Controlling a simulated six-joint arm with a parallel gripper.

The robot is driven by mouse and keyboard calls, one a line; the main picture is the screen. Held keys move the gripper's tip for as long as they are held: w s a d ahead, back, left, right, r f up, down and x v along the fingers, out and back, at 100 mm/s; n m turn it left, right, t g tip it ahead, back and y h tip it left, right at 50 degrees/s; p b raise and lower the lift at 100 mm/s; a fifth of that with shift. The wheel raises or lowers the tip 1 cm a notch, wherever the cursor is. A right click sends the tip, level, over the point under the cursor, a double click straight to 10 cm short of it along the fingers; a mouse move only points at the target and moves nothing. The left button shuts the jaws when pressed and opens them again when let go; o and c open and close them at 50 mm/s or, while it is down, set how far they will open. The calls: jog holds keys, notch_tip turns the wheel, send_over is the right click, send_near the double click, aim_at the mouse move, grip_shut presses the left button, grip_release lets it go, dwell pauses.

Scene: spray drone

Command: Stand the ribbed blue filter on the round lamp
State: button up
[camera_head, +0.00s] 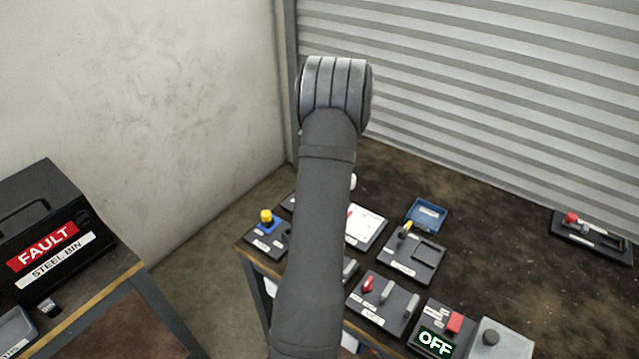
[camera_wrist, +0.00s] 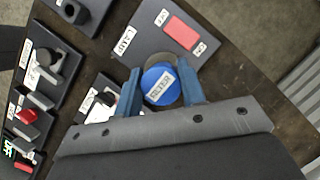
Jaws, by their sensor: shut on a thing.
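The blue filter (camera_wrist: 158,84) shows in the wrist view as a round blue top with a white label. My gripper (camera_wrist: 160,88) has its two blue fingers shut on either side of it. A pale grey round shape, which looks like the lamp, shows partly behind the filter, beside a dark panel (camera_wrist: 148,36) with a white LAMP label. I cannot tell whether the filter touches the lamp or how upright it is. In the head view my arm hides my gripper, the filter and most of the lamp area.
The dark panel carries a red block (camera_wrist: 181,35). Several switch panels crowd the bench, including one with red and grey levers (camera_head: 383,300) and an OFF display (camera_head: 436,343). A blue tray (camera_head: 427,214) lies behind. The black FAULT bin (camera_head: 45,215) stands at left. The bench's back right is mostly bare.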

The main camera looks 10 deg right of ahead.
jog(key=shift+f, duration=1.4)
jog(key=shift+f, duration=0.1)
jog(key=o, duration=1)
jog(key=shift+c, duration=0.2)
jog(key=v, duration=1.2)
jog(key=shift+a, duration=0.1)
jog(key=x, duration=1.1)
jog(key=shift+a+f, duration=0.1)
jog(key=shift+f, duration=0.3)
jog(key=shift+r, duration=1.95)
